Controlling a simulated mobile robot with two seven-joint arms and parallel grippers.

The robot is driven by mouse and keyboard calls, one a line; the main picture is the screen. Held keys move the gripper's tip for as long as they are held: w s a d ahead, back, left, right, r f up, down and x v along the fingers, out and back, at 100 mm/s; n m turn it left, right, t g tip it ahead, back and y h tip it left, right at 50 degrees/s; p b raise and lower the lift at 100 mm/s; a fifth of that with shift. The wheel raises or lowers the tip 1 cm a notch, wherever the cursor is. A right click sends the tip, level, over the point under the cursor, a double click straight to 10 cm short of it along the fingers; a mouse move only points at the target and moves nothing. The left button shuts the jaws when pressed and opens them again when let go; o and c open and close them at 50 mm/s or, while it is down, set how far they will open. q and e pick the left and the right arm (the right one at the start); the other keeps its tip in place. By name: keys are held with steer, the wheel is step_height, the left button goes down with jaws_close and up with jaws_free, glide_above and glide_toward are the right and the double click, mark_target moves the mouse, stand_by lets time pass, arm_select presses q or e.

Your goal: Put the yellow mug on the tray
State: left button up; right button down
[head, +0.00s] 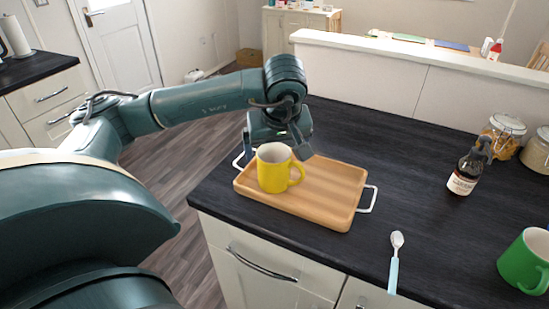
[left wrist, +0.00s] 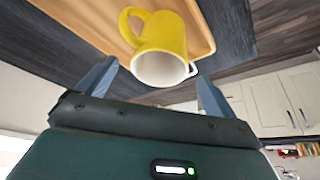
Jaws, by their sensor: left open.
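The yellow mug (head: 272,172) stands upright on the left part of the wooden tray (head: 328,196), its handle towards the right. The tray has white handles and lies on the dark counter. My left gripper (head: 282,142) is just behind and above the mug in the head view. In the left wrist view the mug (left wrist: 162,45) shows beyond the two fingers of my left gripper (left wrist: 155,88), which are apart with nothing held between them. The tray (left wrist: 88,22) shows there too. My right gripper is not in view.
The dark counter (head: 400,160) behind and right of the tray is clear.

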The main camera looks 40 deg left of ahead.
arm_select(q)
steer(key=v, duration=0.6)
steer(key=shift+s+d+r, duration=0.1)
stand_by(0.4)
